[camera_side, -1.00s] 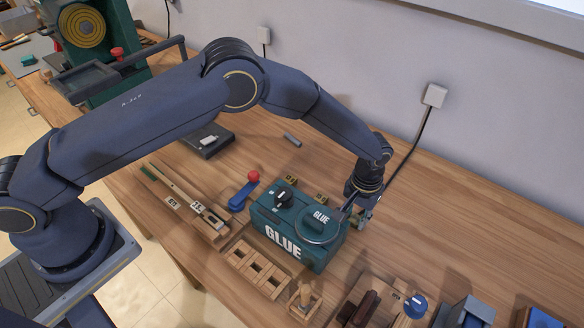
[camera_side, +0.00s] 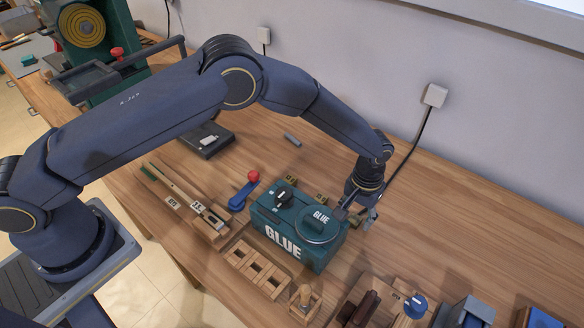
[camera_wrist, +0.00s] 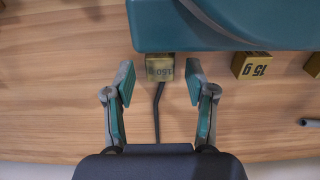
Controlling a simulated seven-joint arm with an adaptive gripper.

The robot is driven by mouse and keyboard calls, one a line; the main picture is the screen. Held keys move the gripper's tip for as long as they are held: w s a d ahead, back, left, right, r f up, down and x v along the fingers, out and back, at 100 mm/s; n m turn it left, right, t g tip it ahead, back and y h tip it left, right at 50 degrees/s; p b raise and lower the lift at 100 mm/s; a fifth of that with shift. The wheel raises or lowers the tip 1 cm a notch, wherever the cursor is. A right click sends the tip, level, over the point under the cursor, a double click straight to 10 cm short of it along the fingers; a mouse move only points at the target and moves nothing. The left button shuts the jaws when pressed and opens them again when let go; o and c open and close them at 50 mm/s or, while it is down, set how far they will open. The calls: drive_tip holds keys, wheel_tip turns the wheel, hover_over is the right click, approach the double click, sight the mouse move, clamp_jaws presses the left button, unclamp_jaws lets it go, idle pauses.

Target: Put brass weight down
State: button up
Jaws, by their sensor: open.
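A brass weight (camera_wrist: 160,69) marked 150 g shows in the wrist view, between and a little beyond my fingertips. It appears to stand on the wooden bench, close to the edge of the teal glue box (camera_wrist: 230,22). My gripper (camera_wrist: 160,80) is open, with a clear gap on both sides of the weight. In the side view my gripper (camera_side: 355,216) is low behind the right end of the glue box (camera_side: 275,226). The weight is mostly hidden there.
A second brass weight (camera_wrist: 251,65), marked 15 g, stands to the right in the wrist view, with another at the edge. A dark cable (camera_wrist: 158,110) runs between my fingers. Wooden fixtures (camera_side: 256,268) line the front. The bench right of the gripper is clear.

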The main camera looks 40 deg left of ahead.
sight(355, 219)
wheel_tip(355, 219, up, 11)
drive_tip(key=s+a+r+t, duration=0.1)
drive_tip(key=s+a+r, duration=0.2)
drive_tip(key=a+r, duration=0.6)
drive_tip(key=s+a+r+t, duration=0.1)
drive_tip(key=s+a+r, duration=0.2)
drive_tip(key=a+r, duration=0.65)
drive_tip(key=s+a+r+t, duration=0.1)
drive_tip(key=s+a, duration=0.4)
drive_tip(key=s, duration=0.4)
drive_tip(key=s+a+r+t, duration=0.2)
drive_tip(key=s+a, duration=0.4)
drive_tip(key=s, duration=0.4)
drive_tip(key=shift+r+t, duration=0.2)
drive_tip(key=shift+t, duration=0.1)
drive_tip(key=shift+o, duration=0.4)
